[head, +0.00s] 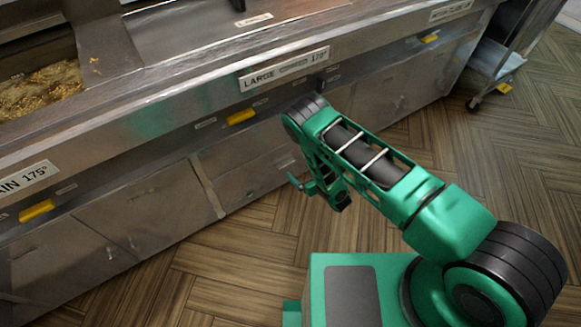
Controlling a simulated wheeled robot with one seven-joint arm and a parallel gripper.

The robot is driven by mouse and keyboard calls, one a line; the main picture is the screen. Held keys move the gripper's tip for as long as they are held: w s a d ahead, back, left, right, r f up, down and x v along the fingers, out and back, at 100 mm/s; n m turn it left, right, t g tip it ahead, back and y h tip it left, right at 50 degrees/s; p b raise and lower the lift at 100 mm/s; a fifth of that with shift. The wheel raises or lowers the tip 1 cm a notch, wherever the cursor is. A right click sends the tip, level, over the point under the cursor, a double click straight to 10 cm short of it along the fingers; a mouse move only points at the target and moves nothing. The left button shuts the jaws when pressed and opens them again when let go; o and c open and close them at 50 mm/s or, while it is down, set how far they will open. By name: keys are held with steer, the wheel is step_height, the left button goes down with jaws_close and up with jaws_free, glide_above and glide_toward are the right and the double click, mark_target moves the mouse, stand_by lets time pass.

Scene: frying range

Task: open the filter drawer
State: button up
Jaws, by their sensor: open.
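Steel doors and drawer-like fronts line the lower face of the range, and none carries a label I can read as the filter drawer. One split front (258,178) lies just left of my gripper, below the "LARGE 175" label. My gripper (321,192) hangs low in front of the range, beside this front, pointing down. Its green fingers are apart and I see nothing between them. I cannot tell whether it touches the steel. My forearm partly hides the fronts behind it.
Yellow handles (240,116) sit along the strip under the counter edge (200,85). A fryer vat with food (42,88) is at the upper left. A wheeled steel cart (492,62) stands at the upper right. The wooden floor (225,265) before the range is clear.

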mark_target(288, 164)
steer(key=shift+y, duration=0.3)
steer(key=w+a+f, duration=0.5)
steer(key=w+a, duration=0.1)
steer(key=shift+a+f, duration=0.2)
steer(key=shift+f, duration=0.2)
